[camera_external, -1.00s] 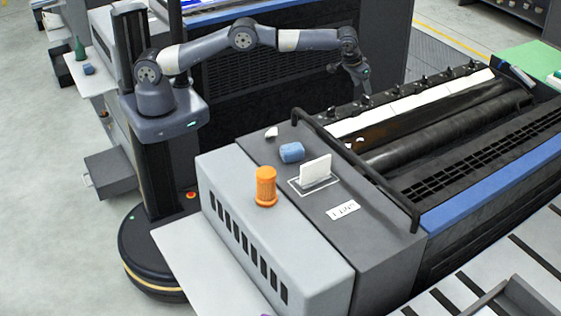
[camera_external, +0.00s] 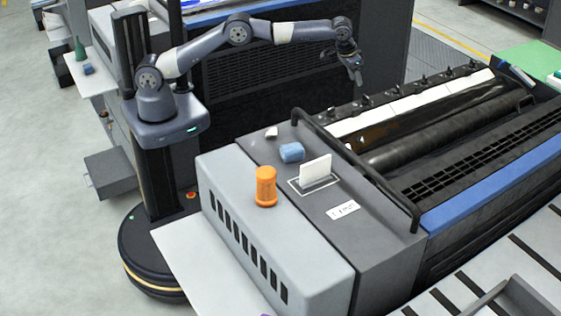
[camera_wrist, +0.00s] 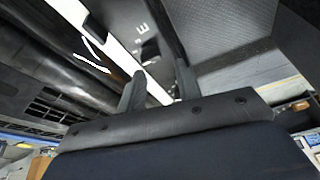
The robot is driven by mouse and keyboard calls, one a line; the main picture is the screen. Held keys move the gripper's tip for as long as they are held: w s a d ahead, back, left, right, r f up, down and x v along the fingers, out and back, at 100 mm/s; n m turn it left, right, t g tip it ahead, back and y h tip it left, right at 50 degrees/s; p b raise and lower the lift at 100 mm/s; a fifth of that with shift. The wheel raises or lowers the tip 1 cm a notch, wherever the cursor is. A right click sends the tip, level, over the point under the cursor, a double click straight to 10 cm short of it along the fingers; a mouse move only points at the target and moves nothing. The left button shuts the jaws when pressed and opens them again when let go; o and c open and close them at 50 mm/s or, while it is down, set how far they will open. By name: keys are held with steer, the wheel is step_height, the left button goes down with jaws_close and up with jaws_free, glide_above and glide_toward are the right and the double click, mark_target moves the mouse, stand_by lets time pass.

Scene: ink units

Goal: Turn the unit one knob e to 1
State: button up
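The ink unit (camera_external: 470,110) has a row of small black knobs along its white strip (camera_external: 400,107). In the wrist view, a dark knob (camera_wrist: 150,48) sits beside a white letter E, beyond my fingertips. How far it is turned is too small to tell. My gripper (camera_external: 357,82) hangs above the near-left part of the knob row, apart from it. In the wrist view, my gripper (camera_wrist: 160,69) has its two fingers apart with nothing held between them.
A black handrail (camera_external: 355,165) runs across the unit's near end. Dark rollers (camera_external: 430,135) lie beside the strip.

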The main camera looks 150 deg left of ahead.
mark_target(366, 99)
steer(key=s+a+f+m+t+h+b, duration=0.1)
steer(key=s+f+m+t+h+b, duration=0.15)
steer(key=f+m+t+b, duration=0.35)
steer(key=s+a+f+m+t+h+b, duration=0.1)
steer(key=s+f+m+t+h+b, duration=0.2)
steer(key=f, duration=0.5)
steer(key=s+a+r+m+t+b, duration=0.35)
steer(key=r+m+t+b, duration=0.25)
steer(key=m+t, duration=0.2)
steer(key=w+p, duration=0.1)
steer(key=w, duration=0.2)
steer(key=w+d+p, duration=0.1)
steer(key=w, duration=0.2)
steer(key=w+p, duration=0.1)
steer(key=w, duration=0.3)
steer(key=shift+d+f, duration=0.2)
steer(key=shift+d, duration=0.05)
jaws_close()
